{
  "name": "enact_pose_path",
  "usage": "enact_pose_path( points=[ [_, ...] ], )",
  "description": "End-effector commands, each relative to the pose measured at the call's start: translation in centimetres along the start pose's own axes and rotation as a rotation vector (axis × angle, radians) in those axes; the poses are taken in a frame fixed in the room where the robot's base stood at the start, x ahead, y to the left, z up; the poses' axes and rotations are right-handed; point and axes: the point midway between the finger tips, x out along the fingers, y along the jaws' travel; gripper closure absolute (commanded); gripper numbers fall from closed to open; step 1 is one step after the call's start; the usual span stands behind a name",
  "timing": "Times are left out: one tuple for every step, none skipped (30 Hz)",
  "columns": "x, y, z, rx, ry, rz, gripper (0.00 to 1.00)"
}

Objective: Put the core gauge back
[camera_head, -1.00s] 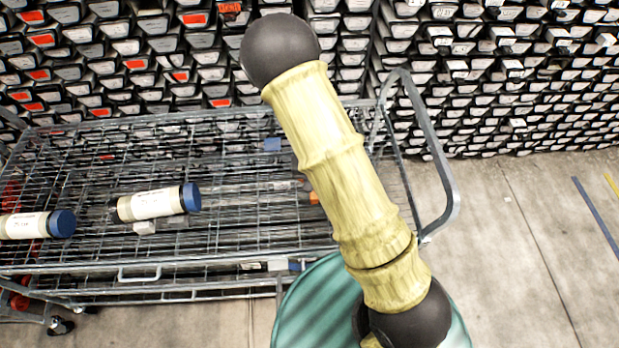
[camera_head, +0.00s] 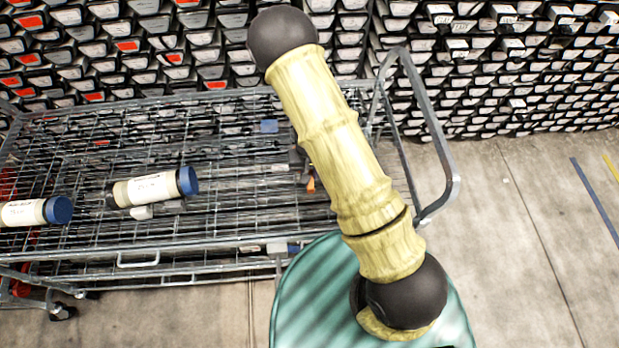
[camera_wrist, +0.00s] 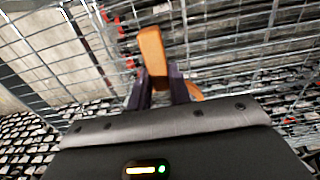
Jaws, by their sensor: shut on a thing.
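My gripper (camera_wrist: 161,88) is shut on an orange bar (camera_wrist: 153,50), which looks to be the core gauge. The bar stands up between the two dark fingers in the wrist view. In the head view, a small orange piece (camera_head: 311,185) shows beside my arm, over the right part of the wire cart (camera_head: 130,257); most of my gripper there is hidden behind the arm. Another bit of orange shows beside the right finger in the wrist view. Two pale core liners with blue caps, one (camera_head: 152,189) and another (camera_head: 25,213), lie on the cart's left part.
A small blue piece (camera_head: 269,126) sits on the cart's mesh. The cart's raised bar handle (camera_head: 437,140) stands right of my arm. Shelves of stacked trays (camera_head: 520,60) fill the back. Concrete floor (camera_head: 510,240) is free at right.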

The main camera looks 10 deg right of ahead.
Motion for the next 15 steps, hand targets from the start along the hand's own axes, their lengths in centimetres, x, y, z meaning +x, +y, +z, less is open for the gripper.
enact_pose_path(
  points=[
    [0.0,0.1,-0.1,0.003,0.001,0.0,1.0],
    [-0.1,0.2,-0.1,0.003,0.001,0.0,1.0],
    [-0.1,0.2,-0.1,0.005,0.001,0.0,1.0],
    [-0.1,0.3,-0.1,0.006,0.001,0.0,1.0],
    [-0.1,0.3,-0.1,0.006,0.001,0.0,1.0],
    [-0.1,0.3,-0.1,0.007,0.001,0.0,1.0],
    [0.0,0.3,-0.1,0.007,0.001,0.001,1.0],
    [0.1,0.4,-0.1,0.008,0.0,0.001,1.0],
    [0.5,0.4,-0.1,0.008,0.0,0.001,1.0],
    [0.8,0.4,-0.1,0.009,-0.001,0.001,1.0],
    [1.2,0.5,0.0,0.011,-0.002,0.002,1.0],
    [1.8,0.5,-0.1,0.012,-0.002,0.001,1.0],
    [2.3,0.4,-0.1,0.01,-0.001,0.001,1.0],
    [2.7,0.4,-0.1,0.01,-0.001,0.0,1.0],
    [3.2,0.3,-0.1,0.008,-0.001,0.001,1.0]
  ],
)
